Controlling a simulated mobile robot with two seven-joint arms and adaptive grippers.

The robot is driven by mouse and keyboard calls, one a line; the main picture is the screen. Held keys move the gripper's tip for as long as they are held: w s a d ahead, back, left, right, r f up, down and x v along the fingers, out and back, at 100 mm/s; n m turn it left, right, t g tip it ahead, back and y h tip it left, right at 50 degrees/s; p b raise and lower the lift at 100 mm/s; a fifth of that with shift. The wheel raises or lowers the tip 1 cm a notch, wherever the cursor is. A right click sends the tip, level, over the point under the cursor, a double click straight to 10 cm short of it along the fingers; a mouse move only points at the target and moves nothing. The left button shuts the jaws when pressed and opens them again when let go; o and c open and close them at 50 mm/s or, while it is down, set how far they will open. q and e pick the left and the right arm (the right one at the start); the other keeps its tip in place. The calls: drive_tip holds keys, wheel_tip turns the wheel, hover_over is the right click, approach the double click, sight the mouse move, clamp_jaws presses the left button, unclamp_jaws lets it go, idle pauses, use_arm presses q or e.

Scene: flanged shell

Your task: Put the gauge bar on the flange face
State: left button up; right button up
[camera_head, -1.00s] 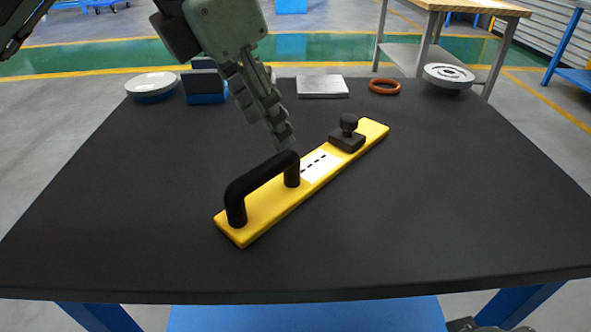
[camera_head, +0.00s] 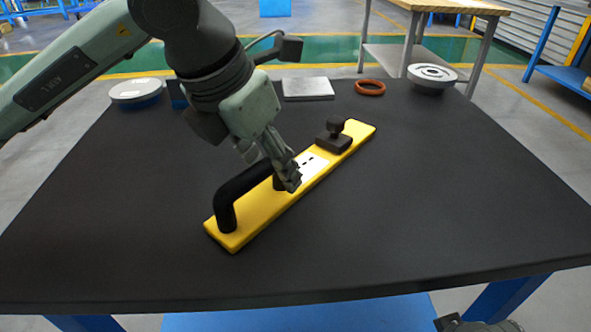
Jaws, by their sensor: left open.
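The gauge bar, a long yellow bar (camera_head: 255,214) with a black handle (camera_head: 226,212), a white label and a dark knob, lies diagonally on the black table. My left gripper (camera_head: 287,180) is open, over the far end of the handle, and hides part of the handle and label. I cannot tell whether it touches them. A round grey part with a ringed, flange-like top face (camera_head: 432,73) stands at the table's back right corner. My right gripper does not show clearly.
On the black table (camera_head: 430,200), a white-topped round part (camera_head: 136,91) stands at back left. A grey plate (camera_head: 308,88) and an orange ring (camera_head: 370,87) lie along the back. A wooden-topped bench (camera_head: 450,5) stands behind. The table's right and front are clear.

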use_arm(q)
drive_tip(key=shift+c, duration=0.2)
clamp_jaws()
drive_tip(key=shift+w+r, duration=0.1)
drive_tip(key=shift+r, duration=0.15)
